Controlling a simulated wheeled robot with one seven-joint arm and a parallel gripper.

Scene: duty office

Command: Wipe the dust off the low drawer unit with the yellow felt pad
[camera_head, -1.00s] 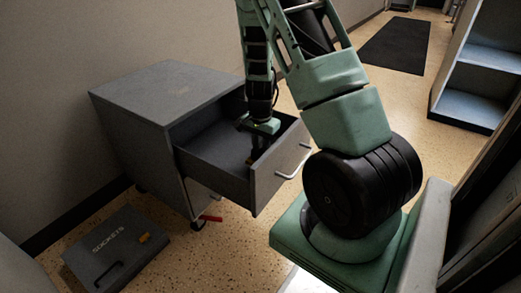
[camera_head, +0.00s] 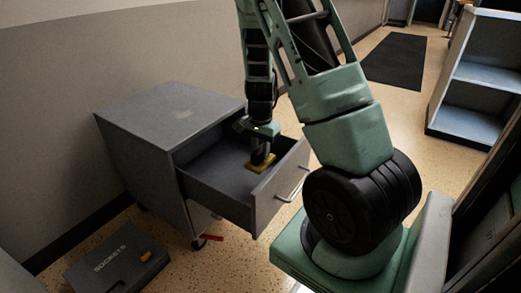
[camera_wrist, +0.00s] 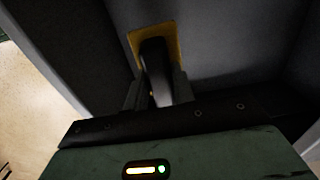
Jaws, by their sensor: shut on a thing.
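The low drawer unit (camera_head: 165,105) is grey and stands against the wall, its upper drawer (camera_head: 225,190) pulled open. A faint pale patch, possibly dust, lies on its top. My gripper (camera_head: 262,153) is inside the open drawer's outline, pointing down. It is shut on the black grip of the yellow felt pad (camera_head: 260,165), which is low, near the drawer front. I cannot tell whether the pad touches the drawer floor. In the wrist view the yellow pad (camera_wrist: 141,37) shows beyond the dark grip between my gripper's fingers (camera_wrist: 158,92).
A grey case marked SOCKETS (camera_head: 117,262) with an orange latch lies on the floor at lower left. A red item (camera_head: 212,238) is beside the unit's wheel. A shelf unit (camera_head: 480,85) stands at right. A dark mat (camera_head: 395,62) lies on the floor behind.

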